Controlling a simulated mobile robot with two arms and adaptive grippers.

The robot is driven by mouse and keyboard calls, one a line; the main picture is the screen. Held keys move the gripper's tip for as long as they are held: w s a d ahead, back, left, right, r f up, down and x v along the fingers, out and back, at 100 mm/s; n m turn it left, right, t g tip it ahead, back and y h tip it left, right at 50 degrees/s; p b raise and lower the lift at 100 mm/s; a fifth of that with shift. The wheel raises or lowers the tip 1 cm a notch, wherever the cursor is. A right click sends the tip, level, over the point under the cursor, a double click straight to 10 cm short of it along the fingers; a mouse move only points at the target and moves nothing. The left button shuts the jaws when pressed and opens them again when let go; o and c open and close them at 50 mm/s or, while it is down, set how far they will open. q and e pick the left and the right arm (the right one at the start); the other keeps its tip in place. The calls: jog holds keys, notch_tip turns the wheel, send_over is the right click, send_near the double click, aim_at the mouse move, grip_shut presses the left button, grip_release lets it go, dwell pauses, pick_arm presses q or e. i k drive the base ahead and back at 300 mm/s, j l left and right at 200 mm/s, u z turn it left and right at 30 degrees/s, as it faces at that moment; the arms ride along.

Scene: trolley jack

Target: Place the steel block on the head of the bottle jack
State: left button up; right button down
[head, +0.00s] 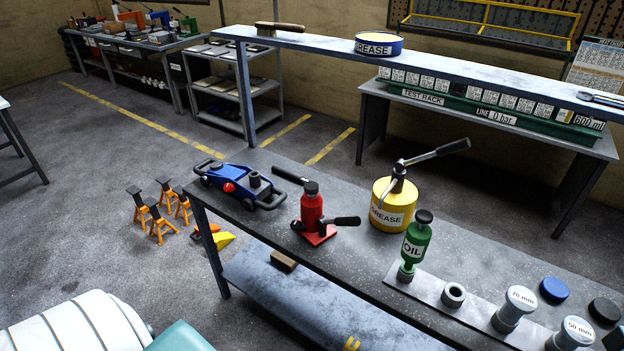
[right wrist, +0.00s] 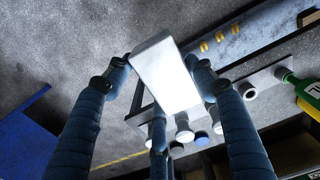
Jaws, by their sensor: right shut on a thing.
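The bottle jack (head: 312,208) is red with a dark head and stands upright on a red base on the workbench in the head view. Nothing rests on its head. The steel block (right wrist: 166,74) is a pale, bright rectangular piece in the right wrist view. My right gripper (right wrist: 164,80) has dark blue fingers closed around the block's sides. The block's height over the surfaces behind it cannot be told. Neither the block nor my right gripper shows in the head view. My left gripper is in neither view.
On the workbench (head: 350,256), a blue trolley jack (head: 238,186) lies left of the bottle jack. A yellow grease pot (head: 394,205) and green oil bottle (head: 416,240) stand to its right. A raised shelf (head: 320,48) runs behind. Orange stands (head: 160,222) are on the floor.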

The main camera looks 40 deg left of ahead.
aim_at(312, 185)
jog(key=i+j, duration=0.15)
jog(key=j, duration=0.25)
jog(key=i+j+z, duration=0.15)
jog(key=j, duration=0.25)
jog(key=i+j, duration=0.15)
jog(key=j, duration=0.25)
jog(key=i+j+z, duration=0.15)
jog(key=j, duration=0.3)
jog(key=j+z, duration=0.1)
jog(key=j, duration=0.65)
jog(key=k+j+z, duration=0.15)
jog(key=j, duration=0.6)
jog(key=i, duration=0.05)
